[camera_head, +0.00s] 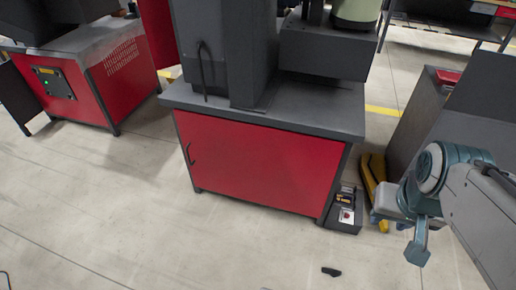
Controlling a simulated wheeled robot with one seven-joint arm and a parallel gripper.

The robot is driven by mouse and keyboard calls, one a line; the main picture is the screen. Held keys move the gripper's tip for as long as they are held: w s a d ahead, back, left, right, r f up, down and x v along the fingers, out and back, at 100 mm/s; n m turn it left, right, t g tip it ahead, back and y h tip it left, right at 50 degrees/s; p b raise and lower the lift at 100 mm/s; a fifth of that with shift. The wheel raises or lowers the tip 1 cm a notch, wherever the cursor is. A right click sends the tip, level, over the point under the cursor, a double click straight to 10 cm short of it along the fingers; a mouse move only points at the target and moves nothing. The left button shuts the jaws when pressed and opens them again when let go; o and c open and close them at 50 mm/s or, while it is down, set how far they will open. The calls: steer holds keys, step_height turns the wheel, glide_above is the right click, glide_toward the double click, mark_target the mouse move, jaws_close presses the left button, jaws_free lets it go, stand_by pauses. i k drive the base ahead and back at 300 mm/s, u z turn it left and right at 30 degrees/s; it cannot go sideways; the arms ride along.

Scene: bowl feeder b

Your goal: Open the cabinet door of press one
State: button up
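A press cabinet stands in the middle of the head view, with a dark grey top (300,105) and a wide red front door (262,165). The door looks closed. A black curved door handle (190,155) is on the door's left edge. Another black bar handle (203,72) is on the grey machine housing above. I cannot tell which press is press one. My gripper (408,238) is at the lower right, right of the cabinet and well apart from the door and its handle. Its fingers are only partly seen, so its opening is unclear.
A pedal box (345,212) sits on the floor at the cabinet's right corner, with a yellow pallet-truck-like thing (373,180) beside it. A small black object (331,271) lies on the floor. A second red cabinet (70,90) stands left. Floor before the door is mostly clear.

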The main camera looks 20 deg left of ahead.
mark_target(281, 169)
steer(key=u, duration=0.3)
steer(key=k, duration=0.4)
steer(key=u, duration=1.65)
steer(key=i, duration=1.05)
steer(key=z, duration=0.6)
steer(key=i, duration=0.9)
steer(key=z, duration=0.7)
